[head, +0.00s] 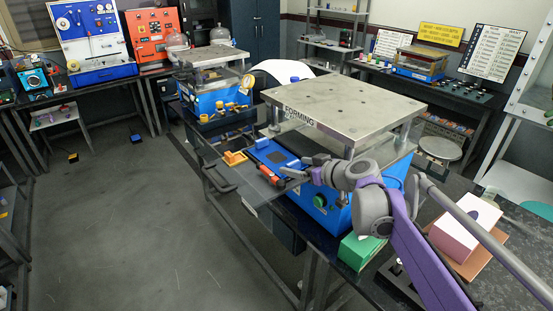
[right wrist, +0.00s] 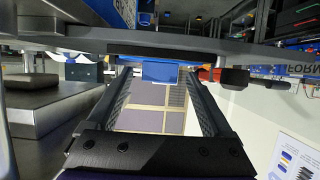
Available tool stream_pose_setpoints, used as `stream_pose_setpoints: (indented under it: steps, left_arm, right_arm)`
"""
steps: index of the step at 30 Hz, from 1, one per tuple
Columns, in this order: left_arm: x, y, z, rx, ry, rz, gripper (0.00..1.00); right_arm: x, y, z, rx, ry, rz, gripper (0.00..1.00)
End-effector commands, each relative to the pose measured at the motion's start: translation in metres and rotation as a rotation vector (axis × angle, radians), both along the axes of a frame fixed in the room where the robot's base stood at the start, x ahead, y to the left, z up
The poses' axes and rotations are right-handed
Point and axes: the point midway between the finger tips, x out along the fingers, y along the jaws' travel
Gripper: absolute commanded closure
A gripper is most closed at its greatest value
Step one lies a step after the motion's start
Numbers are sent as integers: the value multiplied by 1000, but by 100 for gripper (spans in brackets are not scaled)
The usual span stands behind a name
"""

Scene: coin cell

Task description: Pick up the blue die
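A blue die, flat with a dark square on top (head: 278,156), lies on the dark shelf at the front of the forming press. A small brighter blue piece (head: 262,143) sits at its far left edge. My right gripper (head: 288,170) reaches in from the right, close to the near right side of the die. In the right wrist view its two fingers are apart, and a blue block (right wrist: 160,72) shows between and just beyond the tips. I cannot tell whether they touch it. My left gripper is not in view.
The forming press (head: 345,100) has a steel top plate and posts close above my right gripper. A red tool with a black end (head: 270,176) and a yellow-orange piece (head: 235,158) lie beside the die. A green box (head: 360,250) and a pink-white box (head: 465,228) stand nearby.

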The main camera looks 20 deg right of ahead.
Motion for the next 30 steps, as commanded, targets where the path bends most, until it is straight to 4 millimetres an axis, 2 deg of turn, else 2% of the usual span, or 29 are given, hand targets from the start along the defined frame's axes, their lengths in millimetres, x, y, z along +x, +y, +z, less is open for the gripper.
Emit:
stream_pose_setpoints:
  steps: [1,2,13,26,30]
  left_arm:
    - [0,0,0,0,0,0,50]
    - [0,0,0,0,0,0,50]
    - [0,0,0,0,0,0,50]
    - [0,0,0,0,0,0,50]
    - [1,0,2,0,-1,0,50]
  right_arm:
    - [0,0,0,0,0,0,26]
    - [0,0,0,0,0,0,32]
    - [0,0,0,0,0,0,98]
    - [0,0,1,1,-1,-1,100]
    - [0,0,7,1,-2,-1,100]
